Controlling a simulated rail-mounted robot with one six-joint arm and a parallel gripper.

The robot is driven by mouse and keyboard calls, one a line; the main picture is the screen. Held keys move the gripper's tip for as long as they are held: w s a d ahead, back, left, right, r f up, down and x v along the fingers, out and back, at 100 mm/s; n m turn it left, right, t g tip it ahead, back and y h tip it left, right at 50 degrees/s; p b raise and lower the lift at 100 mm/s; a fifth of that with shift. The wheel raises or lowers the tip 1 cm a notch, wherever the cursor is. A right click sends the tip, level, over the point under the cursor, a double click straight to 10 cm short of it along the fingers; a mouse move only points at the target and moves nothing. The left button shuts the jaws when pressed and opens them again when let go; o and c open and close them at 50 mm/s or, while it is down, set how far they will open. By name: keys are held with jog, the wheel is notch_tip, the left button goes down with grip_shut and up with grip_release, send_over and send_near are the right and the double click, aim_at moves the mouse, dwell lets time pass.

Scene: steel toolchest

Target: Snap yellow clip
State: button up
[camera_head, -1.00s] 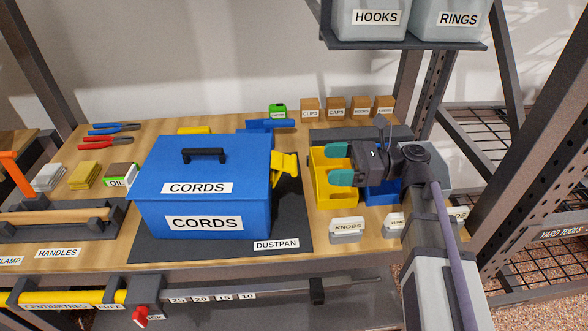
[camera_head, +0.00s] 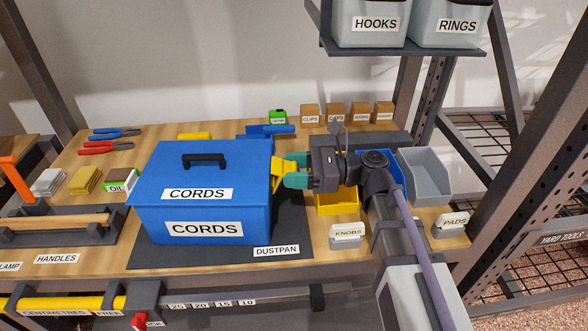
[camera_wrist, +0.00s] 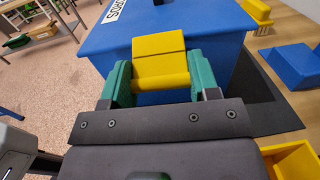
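The yellow clip (camera_head: 279,176) is on the right side of the blue CORDS box (camera_head: 160,200), whose lid is on. In the wrist view the clip (camera_wrist: 160,65) stands out from the box wall (camera_wrist: 105,45), with a flat upper plate and a rounded lower edge. My gripper (camera_head: 298,170) is at the clip, its green fingers pointing left toward the box. In the wrist view my gripper (camera_wrist: 160,80) has its fingers apart, one on each side of the clip. I cannot tell whether they touch it. The clip's lower part is partly hidden in the head view.
A yellow bin (camera_head: 337,203) sits below my gripper, with a blue bin (camera_head: 378,160) and a grey bin (camera_head: 425,175) to the right. A blue dustpan (camera_head: 265,131) lies behind the box. The KNOBS holder (camera_head: 347,236) stands in front.

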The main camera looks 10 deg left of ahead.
aim_at(274, 164)
jog(key=c, duration=0.4)
jog(key=r+p, duration=0.1)
jog(key=p, duration=0.1)
jog(key=r+h+p, duration=0.1)
jog(key=p, duration=0.1)
jog(key=shift+s+a+r, duration=0.1)
jog(key=shift+a, duration=0.2)
jog(key=h+p, duration=0.1)
jog(key=p, duration=0.1)
jog(key=a+h+p, duration=0.1)
jog(key=p, duration=0.1)
jog(key=shift+r+t, duration=0.3)
jog(key=shift+t, duration=0.1)
jog(key=shift+s+a+f+h+p, duration=0.15)
jog(key=shift+f+h+p, duration=0.2)
jog(key=shift+h, duration=0.35)
jog(key=shift+f, duration=0.15)
jog(key=o, duration=0.9)
